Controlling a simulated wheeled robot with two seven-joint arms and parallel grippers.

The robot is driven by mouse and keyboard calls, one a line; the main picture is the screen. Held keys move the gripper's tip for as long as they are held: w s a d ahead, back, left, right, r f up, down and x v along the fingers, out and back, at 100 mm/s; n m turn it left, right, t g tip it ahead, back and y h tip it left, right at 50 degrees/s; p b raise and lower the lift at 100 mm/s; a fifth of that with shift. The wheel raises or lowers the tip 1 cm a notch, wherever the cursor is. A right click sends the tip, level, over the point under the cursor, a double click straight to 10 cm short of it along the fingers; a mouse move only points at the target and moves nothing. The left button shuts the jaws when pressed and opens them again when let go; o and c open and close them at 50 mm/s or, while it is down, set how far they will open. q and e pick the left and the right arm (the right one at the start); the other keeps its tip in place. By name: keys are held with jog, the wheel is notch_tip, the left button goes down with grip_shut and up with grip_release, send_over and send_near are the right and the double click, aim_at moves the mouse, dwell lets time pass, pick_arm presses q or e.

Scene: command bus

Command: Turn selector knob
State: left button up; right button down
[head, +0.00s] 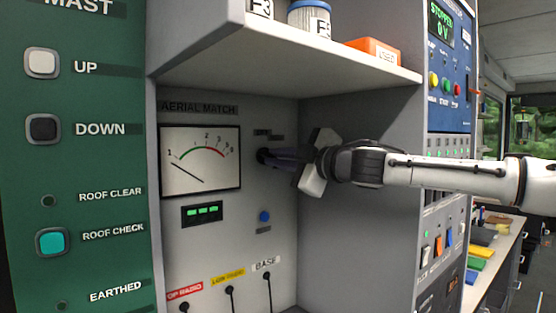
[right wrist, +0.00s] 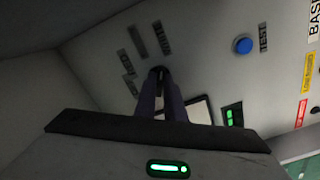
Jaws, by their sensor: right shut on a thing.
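The selector knob (head: 261,155) is a small dark knob on the grey AERIAL MATCH panel (head: 213,255), right of the white meter (head: 200,160). My right gripper (head: 268,157) reaches in from the right, its dark fingers shut on the knob. In the right wrist view the fingers (right wrist: 159,78) meet at the dark knob (right wrist: 158,70), and labels surround it. The fingers hide most of the knob, so I cannot tell its pointer direction. The meter needle rests low, near the 1. My left gripper is not in view.
A shelf (head: 290,58) juts out above the panel, holding canisters and an orange box (head: 374,50). A side wall (head: 355,220) stands close to the right. A blue button (head: 264,216), a green-lit display (head: 202,212) and several cable plugs sit below.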

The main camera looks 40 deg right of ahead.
dwell(0.4)
jog(key=c, duration=1.8)
grip_release()
jog(key=shift+c, duration=0.2)
jog(key=shift+s, duration=0.15)
jog(key=s+p, duration=0.1)
jog(key=s, duration=0.9)
jog(key=shift+d, duration=0.4)
